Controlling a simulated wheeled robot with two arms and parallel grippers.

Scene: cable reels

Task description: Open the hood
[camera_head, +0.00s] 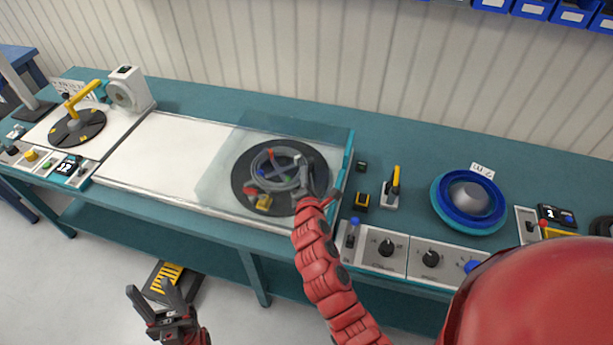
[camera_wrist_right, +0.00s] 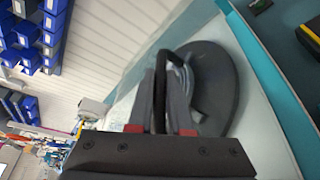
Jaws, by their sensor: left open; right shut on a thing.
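The hood (camera_head: 222,165) is a clear, see-through cover over the black round reel plate (camera_head: 240,186) in the middle of the bench. Coiled grey cable (camera_head: 262,163) shows through it. My right gripper (camera_head: 306,192) is at the hood's right part, over the reel's right side. In the right wrist view, its fingers (camera_wrist_right: 163,112) are shut on a black curved handle (camera_wrist_right: 172,50), with the dark reel plate behind. My left gripper (camera_head: 165,308) is open and empty, low in front of the bench and far from the hood. Whether the hood is slightly raised is hard to tell.
Right of the hood are a yellow-handled switch (camera_head: 392,187), knob panels (camera_head: 386,250) and a blue reel (camera_head: 468,203). Left are a bare white panel (camera_head: 160,160) and a turntable with a yellow arm (camera_head: 77,127). A black-and-yellow step (camera_head: 168,278) is on the floor.

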